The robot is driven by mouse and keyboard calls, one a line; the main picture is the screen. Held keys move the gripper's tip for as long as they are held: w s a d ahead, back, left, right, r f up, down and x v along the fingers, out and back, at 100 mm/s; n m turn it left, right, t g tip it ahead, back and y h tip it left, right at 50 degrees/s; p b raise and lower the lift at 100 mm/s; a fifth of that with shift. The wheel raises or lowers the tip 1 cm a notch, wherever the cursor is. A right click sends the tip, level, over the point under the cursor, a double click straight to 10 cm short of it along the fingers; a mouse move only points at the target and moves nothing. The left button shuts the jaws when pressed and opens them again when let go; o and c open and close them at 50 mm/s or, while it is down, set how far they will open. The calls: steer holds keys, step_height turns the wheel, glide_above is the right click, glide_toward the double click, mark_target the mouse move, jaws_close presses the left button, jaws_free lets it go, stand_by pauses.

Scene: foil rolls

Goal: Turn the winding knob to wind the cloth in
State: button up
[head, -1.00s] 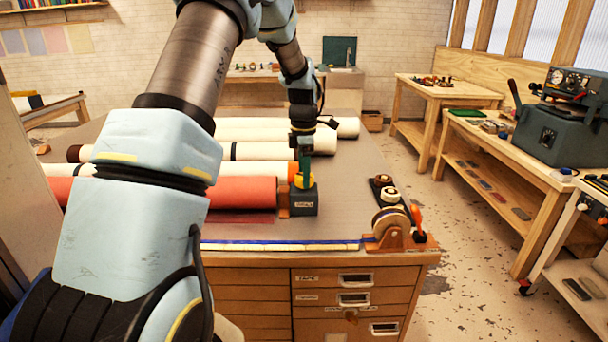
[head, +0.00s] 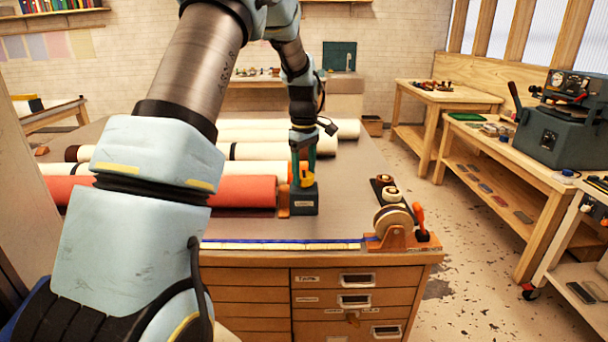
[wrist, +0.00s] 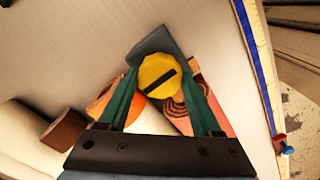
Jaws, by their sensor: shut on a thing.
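A yellow round knob (wrist: 159,77) with a dark bar across its face sits on top of a dark blue-grey block (head: 304,201) at the right end of the red cloth roll (head: 240,191). My gripper (head: 303,165) points down from above at the knob. In the wrist view its two green fingers (wrist: 160,88) stand on either side of the knob, shut on it. In the head view the knob is partly hidden by the fingers. No loose red cloth shows on the table in front of the roll.
Several cream rolls (head: 265,150) lie behind the red one. An orange tape dispenser (head: 396,236) stands at the table's front right corner, with small spools behind it. A blue-edged ruler strip (head: 290,244) runs along the front edge. The grey tabletop (head: 350,205) right of the block is clear.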

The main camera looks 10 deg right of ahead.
steer(key=m+b, duration=0.1)
steer(key=m, duration=0.5)
steer(key=shift+m, duration=0.3)
steer(key=m, duration=1.2)
steer(key=shift+m, duration=0.3)
steer(key=m, duration=0.5)
steer(key=shift+m+p, duration=0.3)
steer(key=shift+p, duration=0.1)
steer(key=o, duration=1.4)
